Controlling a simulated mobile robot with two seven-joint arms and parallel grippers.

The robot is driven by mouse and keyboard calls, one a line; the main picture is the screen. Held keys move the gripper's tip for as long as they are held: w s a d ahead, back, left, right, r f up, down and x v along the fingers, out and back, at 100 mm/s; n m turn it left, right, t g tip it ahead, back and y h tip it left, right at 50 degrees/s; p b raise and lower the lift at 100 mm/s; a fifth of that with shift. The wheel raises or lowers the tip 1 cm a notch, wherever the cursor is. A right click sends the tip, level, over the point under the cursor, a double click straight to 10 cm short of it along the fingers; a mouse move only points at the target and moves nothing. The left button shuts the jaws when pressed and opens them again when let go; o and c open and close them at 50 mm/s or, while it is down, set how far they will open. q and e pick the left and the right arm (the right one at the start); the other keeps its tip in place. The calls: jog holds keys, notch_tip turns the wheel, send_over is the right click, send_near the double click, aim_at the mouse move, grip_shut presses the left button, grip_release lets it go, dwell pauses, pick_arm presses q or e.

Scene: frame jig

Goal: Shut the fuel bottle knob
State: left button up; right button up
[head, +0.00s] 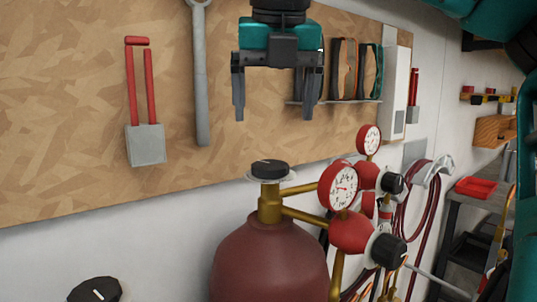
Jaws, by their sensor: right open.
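A dark red bottle (270,257) stands upright at the lower middle, with a brass valve (268,205) on its neck. A black round knob (268,169) sits on top of the valve, above a pale disc. No label shows that names it as the fuel bottle. A second black knob (95,290) with a white mark shows at the bottom left; what it sits on is out of the picture. My right gripper (273,117) points down above the red bottle's knob, open and empty, apart from it. My left gripper is not in view.
Red gauges (342,187) and a red regulator (351,232) project right of the valve. A wooden board (80,90) holds a wrench (200,80) and a red-handled tool (145,140). Hoses (425,210) hang on the wall. A bench with a red tray (477,187) stands at right.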

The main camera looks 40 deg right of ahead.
aim_at(270, 164)
jog(key=x, duration=0.9)
jog(key=shift+w+f, duration=0.1)
jog(key=shift+f, duration=0.1)
jog(key=shift+c, duration=0.3)
jog(key=c, duration=1)
jog(key=shift+w+a+m+g+h, duration=0.1)
jog(key=shift+m+g+h, duration=0.3)
jog(key=shift+m, duration=1.1)
jog(key=o, duration=1.1)
jog(key=shift+c, duration=0.2)
jog(key=v, duration=1.3)
